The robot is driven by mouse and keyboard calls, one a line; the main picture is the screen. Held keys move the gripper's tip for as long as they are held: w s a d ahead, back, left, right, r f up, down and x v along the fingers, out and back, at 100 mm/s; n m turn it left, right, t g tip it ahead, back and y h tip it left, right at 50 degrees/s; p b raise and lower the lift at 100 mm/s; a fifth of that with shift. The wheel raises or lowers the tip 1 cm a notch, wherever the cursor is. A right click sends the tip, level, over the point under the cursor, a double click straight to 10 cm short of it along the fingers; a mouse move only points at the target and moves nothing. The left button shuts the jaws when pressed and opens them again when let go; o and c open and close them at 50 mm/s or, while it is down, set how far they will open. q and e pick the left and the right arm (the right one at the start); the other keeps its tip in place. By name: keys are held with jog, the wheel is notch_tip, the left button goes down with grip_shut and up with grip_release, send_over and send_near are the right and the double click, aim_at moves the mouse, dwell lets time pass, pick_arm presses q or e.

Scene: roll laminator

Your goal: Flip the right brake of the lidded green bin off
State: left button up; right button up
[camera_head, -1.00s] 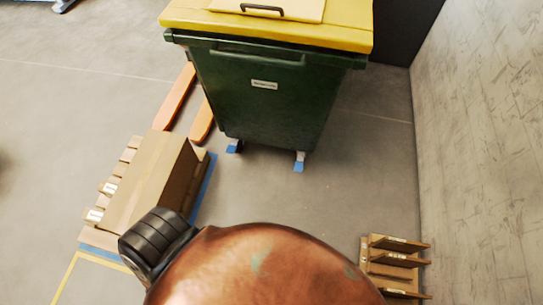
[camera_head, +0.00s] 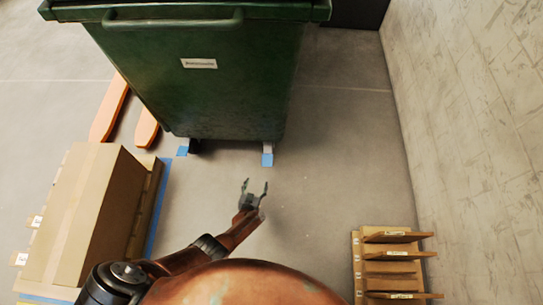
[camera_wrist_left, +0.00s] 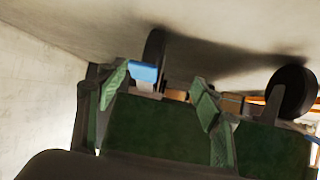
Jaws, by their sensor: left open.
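The green bin (camera_head: 205,80) stands at the top of the head view, its lid out of frame now. Its right brake is a blue pedal (camera_head: 267,159) under the lower right corner. The left brake, another blue pedal (camera_head: 183,151), is at the lower left. My left gripper (camera_head: 255,186) is open and empty, low over the floor just in front of the right brake and apart from it. In the left wrist view, which looks upside down, the right brake (camera_wrist_left: 143,72) shows between the open fingers, beyond them. My right gripper is not in view.
A cardboard box (camera_head: 85,205) stands on a pallet at left, with orange forks (camera_head: 110,108) behind it. A wooden rack (camera_head: 388,262) stands at lower right by the wall (camera_head: 465,130). Dark wheels (camera_wrist_left: 292,92) show under the bin.

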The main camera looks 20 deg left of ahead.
pick_arm(q)
jog(key=n+t+y+b, duration=0.1)
jog(key=n+y+b, duration=0.1)
jog(key=b, duration=0.2)
send_near(267, 159)
jog(key=w+f, duration=0.2)
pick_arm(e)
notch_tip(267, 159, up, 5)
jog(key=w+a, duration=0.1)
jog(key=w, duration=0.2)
pick_arm(q)
jog(key=b+x, duration=0.3)
jog(key=x, duration=0.1)
jog(key=shift+w+a, duration=0.3)
jog(key=shift+w, duration=0.1)
jog(key=shift+b+x, duration=0.6)
jog(key=shift+x, duration=0.2)
jog(key=shift+w+a+b, duration=0.2)
jog(key=shift+w+b, duration=0.1)
jog(key=shift+w, duration=0.35)
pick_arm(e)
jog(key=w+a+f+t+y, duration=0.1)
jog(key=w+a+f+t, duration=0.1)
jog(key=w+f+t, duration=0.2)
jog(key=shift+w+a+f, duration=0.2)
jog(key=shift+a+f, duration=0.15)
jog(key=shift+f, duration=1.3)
pick_arm(q)
jog(key=shift+c, duration=0.3)
